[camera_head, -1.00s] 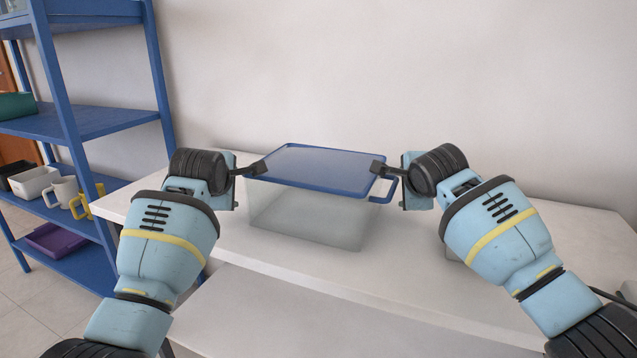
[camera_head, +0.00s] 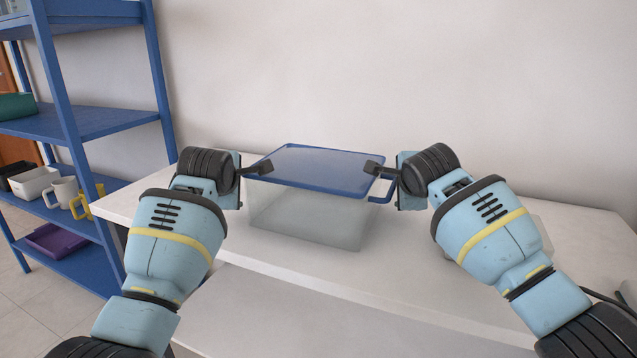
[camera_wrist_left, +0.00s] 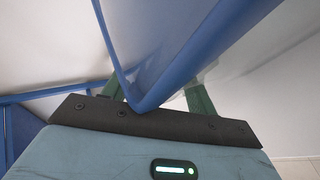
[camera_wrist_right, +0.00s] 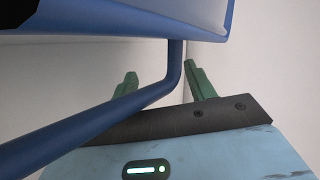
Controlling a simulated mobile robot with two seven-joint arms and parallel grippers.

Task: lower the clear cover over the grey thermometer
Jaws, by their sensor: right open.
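The clear cover (camera_head: 305,218) is a see-through box with a blue-framed top, in the middle of the white table. A blue handle (camera_wrist_right: 100,118) sticks out on its right side. My left gripper (camera_head: 262,168) is open at the cover's left side; in the left wrist view its green fingers lie on either side of a blue bar (camera_wrist_left: 150,98). My right gripper (camera_head: 374,168) is open at the right handle; its fingers appear on both sides of the bar in the right wrist view. I cannot make out the grey thermometer, nor whether the cover touches the table.
The white table (camera_head: 300,262) is clear in front of the cover. A pale object (camera_head: 543,236) is mostly hidden behind my right forearm. A blue shelf (camera_head: 90,122) with mugs and trays stands at the left. A plain wall is behind.

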